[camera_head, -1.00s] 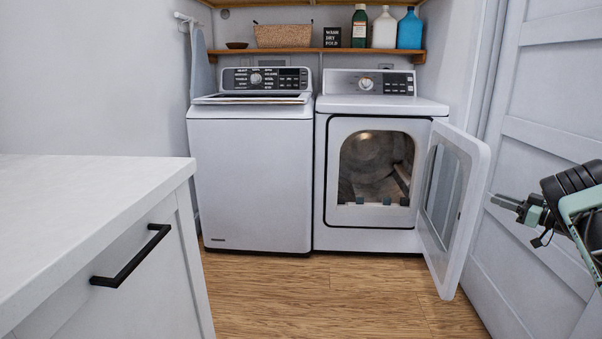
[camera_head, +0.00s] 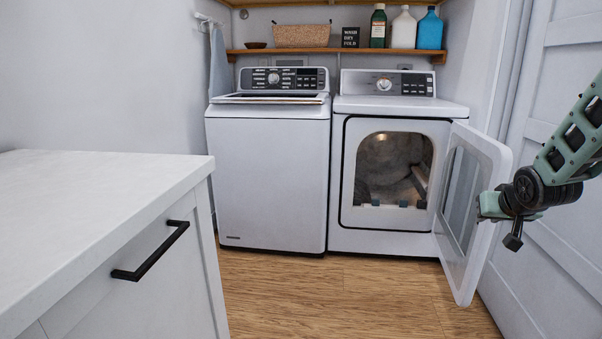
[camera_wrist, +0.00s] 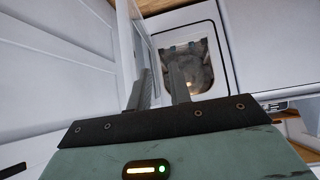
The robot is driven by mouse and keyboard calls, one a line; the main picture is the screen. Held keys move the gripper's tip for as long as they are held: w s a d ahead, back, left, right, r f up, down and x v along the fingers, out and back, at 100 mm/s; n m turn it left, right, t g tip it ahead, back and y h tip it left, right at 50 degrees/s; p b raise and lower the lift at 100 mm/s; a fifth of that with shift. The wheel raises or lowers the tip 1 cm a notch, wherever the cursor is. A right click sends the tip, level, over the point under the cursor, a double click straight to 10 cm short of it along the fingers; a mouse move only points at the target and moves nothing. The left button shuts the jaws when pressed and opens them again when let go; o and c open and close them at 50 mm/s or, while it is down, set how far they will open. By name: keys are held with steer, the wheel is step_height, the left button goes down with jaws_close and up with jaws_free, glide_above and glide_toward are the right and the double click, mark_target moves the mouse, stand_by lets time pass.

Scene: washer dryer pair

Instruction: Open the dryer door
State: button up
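The white dryer (camera_head: 385,240) stands on the right of the pair. Its door (camera_head: 495,150) is swung wide open on its right side, and the drum opening (camera_head: 392,170) shows. In the head view my gripper (camera_head: 490,206) is at the outer edge of the open door, overlapping it in the picture. In the wrist view my gripper's two fingers (camera_wrist: 161,85) are apart with nothing visibly held between them. The door (camera_wrist: 128,50) lies close to the left finger there; I cannot tell whether they touch. The dryer opening (camera_wrist: 187,65) appears beyond the fingers.
The white washer (camera_head: 268,180) stands left of the dryer. A white counter (camera_head: 90,190) with a black handle (camera_head: 150,252) fills the left foreground. A panelled white door (camera_head: 560,130) stands close on the right. Wooden floor (camera_head: 340,295) is clear in the middle.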

steer(key=s+a+f+n+g+y, duration=0.1)
steer(key=s+a+f+n+g, duration=0.15)
steer(key=s+a, duration=0.7)
steer(key=s+a+f+n+g+y, duration=0.15)
steer(key=s+a+g, duration=0.35)
steer(key=s, duration=0.8)
steer(key=s+a+r+n+g, duration=0.1)
steer(key=s+a+n, duration=0.2)
steer(key=s+a, duration=0.45)
steer(key=s+a+r+n+g, duration=0.15)
steer(key=s+a+n, duration=0.25)
steer(key=a, duration=0.7)
step_height(320, 180, up, 26)
steer(key=t+p, duration=0.1)
steer(key=p, duration=2.4)
steer(key=shift+s+y+p, duration=0.35)
steer(key=shift+s, duration=0.05)
steer(key=shift+f, duration=0.1)
